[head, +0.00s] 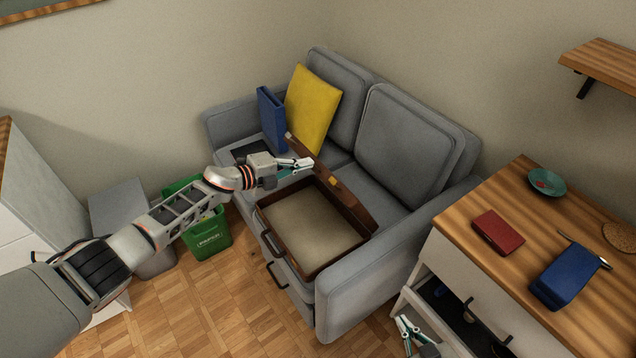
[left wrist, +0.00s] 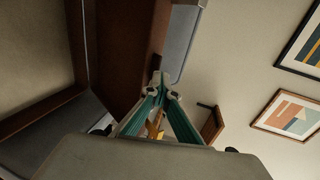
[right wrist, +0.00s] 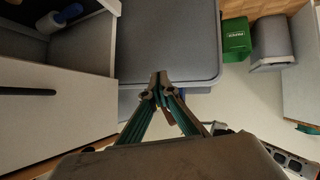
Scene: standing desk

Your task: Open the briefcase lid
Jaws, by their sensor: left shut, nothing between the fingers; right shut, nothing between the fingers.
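The brown briefcase (head: 266,214) sits on the seat of the grey sofa. Its lid (head: 345,197) stands raised on the backrest side, and the beige inside of the base shows. My left gripper (head: 308,164) is shut and empty beside the far left end of the lid; whether it touches the lid I cannot tell. In the left wrist view its fingertips (left wrist: 164,84) are close to the brown lid (left wrist: 125,50). My right gripper (head: 404,324) is shut and empty, low beside the desk, away from the briefcase. Its fingertips also show in the right wrist view (right wrist: 158,82).
A yellow cushion (head: 312,108) and a blue binder (head: 271,120) stand on the sofa (head: 405,130) behind my left gripper. A green bin (head: 208,238) is on the floor at left. A wooden desk (head: 480,275) with red and blue items is at right.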

